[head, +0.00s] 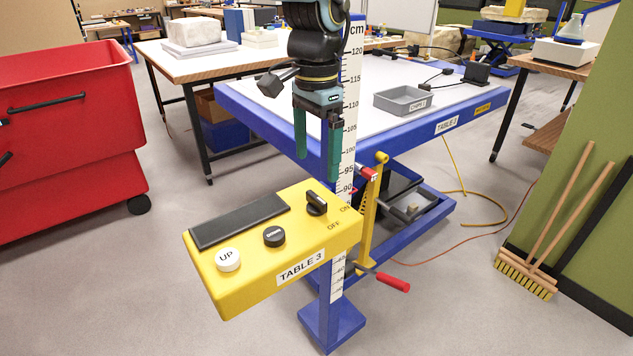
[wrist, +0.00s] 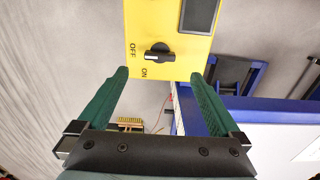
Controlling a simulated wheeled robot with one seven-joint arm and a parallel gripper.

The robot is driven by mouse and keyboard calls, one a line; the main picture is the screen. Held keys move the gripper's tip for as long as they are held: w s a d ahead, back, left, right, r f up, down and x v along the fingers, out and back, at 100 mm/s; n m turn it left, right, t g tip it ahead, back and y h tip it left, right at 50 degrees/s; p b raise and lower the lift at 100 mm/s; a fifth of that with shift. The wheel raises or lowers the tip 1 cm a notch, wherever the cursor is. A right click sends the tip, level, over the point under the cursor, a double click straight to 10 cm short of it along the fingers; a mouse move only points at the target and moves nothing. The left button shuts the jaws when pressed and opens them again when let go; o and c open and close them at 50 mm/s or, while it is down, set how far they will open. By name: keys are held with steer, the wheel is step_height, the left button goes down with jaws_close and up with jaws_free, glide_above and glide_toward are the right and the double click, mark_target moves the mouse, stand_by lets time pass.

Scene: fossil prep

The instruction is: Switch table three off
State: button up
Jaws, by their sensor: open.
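The yellow control box (head: 290,250) labelled TABLE 3 stands at the front, also across the top of the wrist view (wrist: 140,20). Its black rotary knob (head: 317,203) is by the printed words ON and OFF. In the wrist view the knob (wrist: 158,54) has a white mark facing the side with the words; I cannot tell which word it points to. My gripper (head: 317,168) points down above the knob, apart from it. In the wrist view its open, empty fingers (wrist: 160,75) are spread, with the knob centred beyond their tips.
A white UP button (head: 228,260), a black button (head: 274,236) and a dark panel (head: 240,221) share the box. A height scale (head: 351,100) and blue-framed table (head: 290,135) stand close behind.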

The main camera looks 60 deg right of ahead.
steer(key=shift+r, duration=1.3)
steer(key=w+a+f+n, duration=0.3)
steer(key=w+a+n, duration=0.3)
steer(key=w+a, duration=0.6)
steer(key=w+a+f+n, duration=0.2)
steer(key=w+a+n, duration=0.3)
steer(key=w+a, duration=0.8)
steer(key=a+f+n+t, duration=0.1)
steer(key=a+f+n, duration=0.2)
steer(key=a+n, duration=0.6)
steer(key=a, duration=1.4)
steer(key=shift+s+a+f+n+t, duration=0.3)
steer(key=shift+s, duration=0.1)
